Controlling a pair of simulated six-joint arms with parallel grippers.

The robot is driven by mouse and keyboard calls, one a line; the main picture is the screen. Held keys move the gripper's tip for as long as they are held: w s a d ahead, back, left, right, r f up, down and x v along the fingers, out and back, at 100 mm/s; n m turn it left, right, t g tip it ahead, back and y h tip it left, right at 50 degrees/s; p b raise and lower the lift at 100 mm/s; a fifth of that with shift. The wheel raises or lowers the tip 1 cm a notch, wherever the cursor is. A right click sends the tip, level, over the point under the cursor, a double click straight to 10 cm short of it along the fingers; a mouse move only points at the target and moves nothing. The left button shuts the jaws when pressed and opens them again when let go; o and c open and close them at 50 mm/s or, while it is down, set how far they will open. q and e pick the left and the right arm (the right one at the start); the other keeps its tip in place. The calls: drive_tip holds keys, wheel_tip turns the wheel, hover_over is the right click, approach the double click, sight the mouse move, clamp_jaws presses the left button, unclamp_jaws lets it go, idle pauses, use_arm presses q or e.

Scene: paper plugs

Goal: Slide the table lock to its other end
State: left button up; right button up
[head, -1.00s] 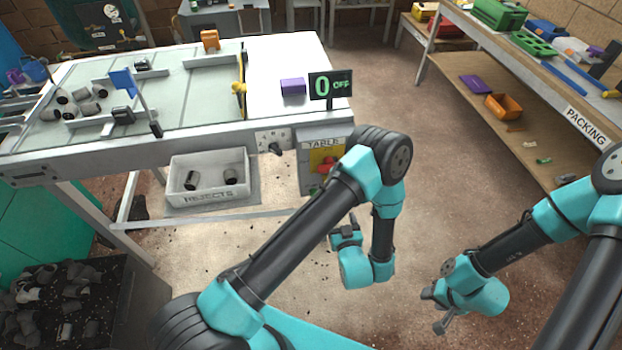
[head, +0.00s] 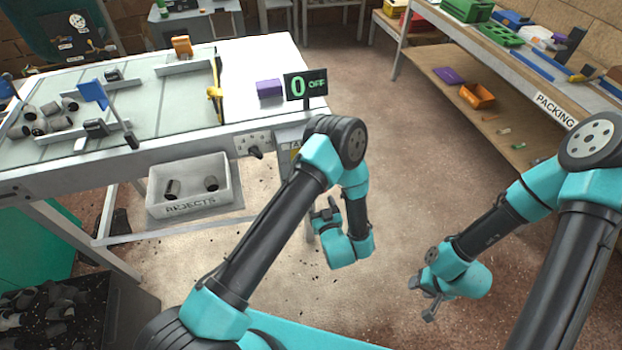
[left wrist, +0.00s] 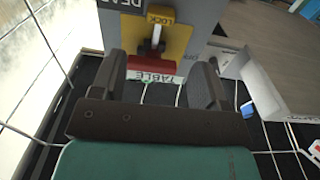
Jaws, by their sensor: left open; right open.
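The table lock (left wrist: 160,43) shows in the left wrist view as a yellow plate with a red part, a pale metal lever and a LOCK label at its top. In the head view my left arm hides most of this panel. My left gripper (left wrist: 163,82) is open and empty, its two dark fingers apart below the lock in the wrist view. In the head view the left gripper (head: 323,217) hangs low, near the table's right front leg. My right gripper (head: 426,290) is open and empty at the lower right.
The table (head: 150,136) carries dark plugs, a purple block (head: 269,88) and a display (head: 306,85) reading 0 OFF. A packing bench (head: 530,85) stands at the right. The floor between is clear.

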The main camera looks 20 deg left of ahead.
use_arm(q)
drive_tip(key=x, duration=1.1)
drive_tip(key=shift+w+a, duration=0.2)
